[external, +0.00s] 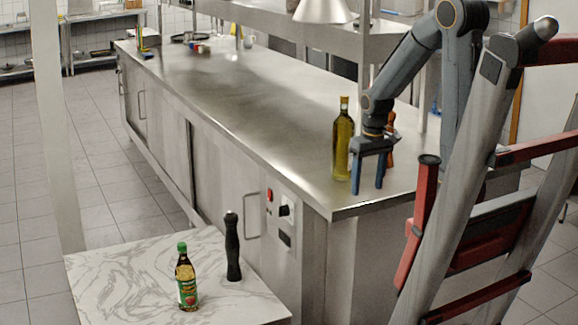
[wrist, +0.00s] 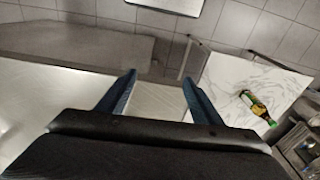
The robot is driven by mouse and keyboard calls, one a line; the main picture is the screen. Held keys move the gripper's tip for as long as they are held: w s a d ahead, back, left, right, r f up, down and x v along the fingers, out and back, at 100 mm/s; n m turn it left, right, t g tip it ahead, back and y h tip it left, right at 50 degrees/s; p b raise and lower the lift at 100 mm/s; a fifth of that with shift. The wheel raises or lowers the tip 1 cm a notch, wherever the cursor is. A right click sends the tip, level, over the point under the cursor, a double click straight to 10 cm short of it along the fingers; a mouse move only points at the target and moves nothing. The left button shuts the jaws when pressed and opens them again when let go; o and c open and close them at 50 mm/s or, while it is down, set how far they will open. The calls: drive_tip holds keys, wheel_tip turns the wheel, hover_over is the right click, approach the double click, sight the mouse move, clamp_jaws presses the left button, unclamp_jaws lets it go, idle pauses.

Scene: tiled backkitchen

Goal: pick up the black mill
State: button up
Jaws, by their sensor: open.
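The black mill (external: 232,246) stands upright on a small white marble-topped table (external: 110,268), at the front left in the external view. A green-capped bottle with a green and red label (external: 186,280) stands just left of it. I cannot make out the mill in the wrist view, where the bottle (wrist: 257,106) and marble top (wrist: 232,73) show at the right. My gripper (external: 367,190) is open and empty, with its blue fingers pointing down over the near right end of the steel counter, well away from the mill. Its fingers (wrist: 159,77) are spread in the wrist view.
The long steel counter (external: 230,95) lies between gripper and marble table. A tall oil bottle (external: 343,140) stands just left of my gripper, and a reddish-brown item (external: 391,140) is partly hidden behind it. A shelf (external: 290,35) runs above the counter. The middle counter is clear.

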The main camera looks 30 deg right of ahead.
drive_tip(key=w+a+n, duration=0.2)
drive_tip(key=w+a, duration=0.3)
drive_tip(key=w, duration=0.3)
drive_tip(key=n+t+y, duration=0.2)
drive_tip(key=n+y, duration=0.1)
drive_tip(key=n, duration=0.2)
hover_over(230, 216)
drive_tip(key=s+d, duration=0.2)
wheel_tip(230, 216, down, 10)
drive_tip(key=shift+w+x, duration=0.25)
drive_tip(key=shift+x, duration=1.2)
drive_tip(key=p+x, duration=0.1)
drive_tip(key=x, duration=0.2)
drive_tip(key=shift+s+a+f, duration=0.1)
drive_tip(key=shift+f, duration=0.1)
drive_tip(key=shift+w+a+f+t+p, duration=0.1)
drive_tip(key=shift+f+t+p, duration=0.05)
drive_tip(key=shift+f, duration=0.2)
drive_tip(key=shift+w+a+f+t+p, duration=0.1)
drive_tip(key=shift+w+f+t+p, duration=0.05)
drive_tip(key=shift+f, duration=0.15)
clamp_jaws()
